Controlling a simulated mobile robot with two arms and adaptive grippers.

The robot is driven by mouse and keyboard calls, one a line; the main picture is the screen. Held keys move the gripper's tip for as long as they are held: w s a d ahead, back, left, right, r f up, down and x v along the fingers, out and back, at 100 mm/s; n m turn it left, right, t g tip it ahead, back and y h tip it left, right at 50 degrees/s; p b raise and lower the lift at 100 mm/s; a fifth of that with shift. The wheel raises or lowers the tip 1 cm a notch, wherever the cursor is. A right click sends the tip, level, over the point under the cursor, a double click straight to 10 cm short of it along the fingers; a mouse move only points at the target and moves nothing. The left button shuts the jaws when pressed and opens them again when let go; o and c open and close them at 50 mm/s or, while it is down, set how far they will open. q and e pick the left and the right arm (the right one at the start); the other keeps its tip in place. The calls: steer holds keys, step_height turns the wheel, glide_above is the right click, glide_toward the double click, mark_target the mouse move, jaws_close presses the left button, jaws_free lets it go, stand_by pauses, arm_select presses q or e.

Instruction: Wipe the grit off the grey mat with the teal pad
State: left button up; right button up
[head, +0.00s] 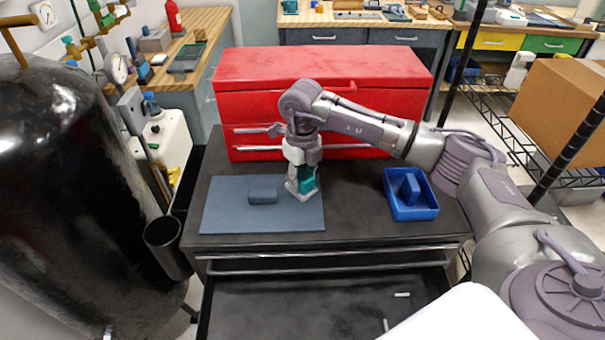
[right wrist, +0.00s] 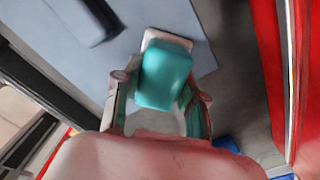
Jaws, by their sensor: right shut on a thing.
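The grey mat (head: 290,217) lies flat on the dark cabinet top; it also shows in the right wrist view (right wrist: 180,22). A dark blue-grey block (head: 263,196) sits near its middle. My right gripper (head: 301,188) is shut on the teal pad (head: 308,180), over the mat's right part. In the right wrist view the teal pad (right wrist: 165,76) sits between the fingers, with a pale part at its far end. I cannot tell whether the pad touches the mat. I cannot make out any grit on the mat. My left gripper is out of view.
A blue tray (head: 428,211) with a blue piece in it stands on the cabinet top, right of the mat. A red toolbox (head: 290,75) stands close behind. A black tank (head: 70,200) is at the left. An open drawer (head: 300,305) lies below in front.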

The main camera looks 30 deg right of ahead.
steer(key=shift+w+d+f+b, duration=0.1)
steer(key=shift+w+f+b, duration=0.05)
steer(key=shift+w+b, duration=0.35)
steer(key=shift+c, duration=0.5)
steer(key=shift+w+d, duration=0.2)
steer(key=shift+w, duration=0.7)
steer(key=shift+w+d+b, duration=0.3)
steer(key=shift+w+b, duration=0.05)
steer(key=shift+s+r, duration=0.1)
steer(key=shift+r, duration=0.15)
steer(key=shift+s+a+f+p, duration=0.1)
steer(key=shift+s+a+p, duration=0.1)
steer(key=shift+s+p, duration=0.25)
steer(key=shift+s+a+f, duration=0.1)
steer(key=shift+s+a, duration=0.2)
steer(key=shift+s, duration=0.35)
steer(key=shift+s+a+f, duration=0.1)
steer(key=shift+s+a, duration=0.2)
steer(key=shift+s, duration=0.3)
steer(key=shift+r, duration=0.1)
steer(key=shift+r+p, duration=1.95)
steer(key=shift+r, duration=1.05)
